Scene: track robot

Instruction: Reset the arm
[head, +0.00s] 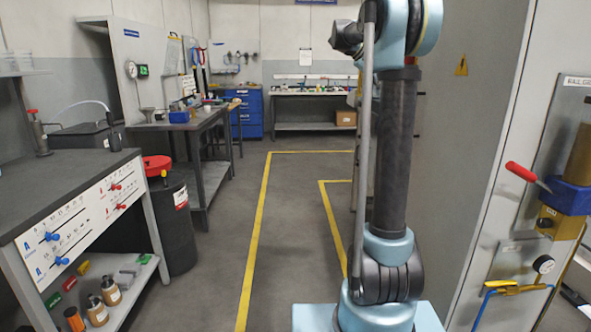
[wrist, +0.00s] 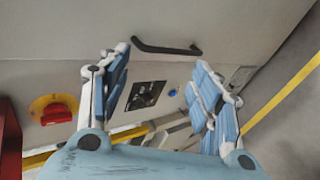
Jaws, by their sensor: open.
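My gripper (wrist: 160,105) shows in the wrist view with its two blue-padded fingers spread wide apart. It is open and nothing is between the fingers. Beyond it is a pale cabinet face, with a black handle (wrist: 165,48) above the gap and a dark panel (wrist: 147,96) seen between the fingers. In the head view my arm stands upright at right of centre, and its upper end runs out of the top of the picture. My gripper is out of the head view.
A grey cabinet (head: 463,130) stands close to the right of my arm. A workbench (head: 65,185) is at left, with a dark bin (head: 172,225) beside it. A red rotary switch (wrist: 54,109) is at left in the wrist view. The yellow-lined floor (head: 290,235) ahead is clear.

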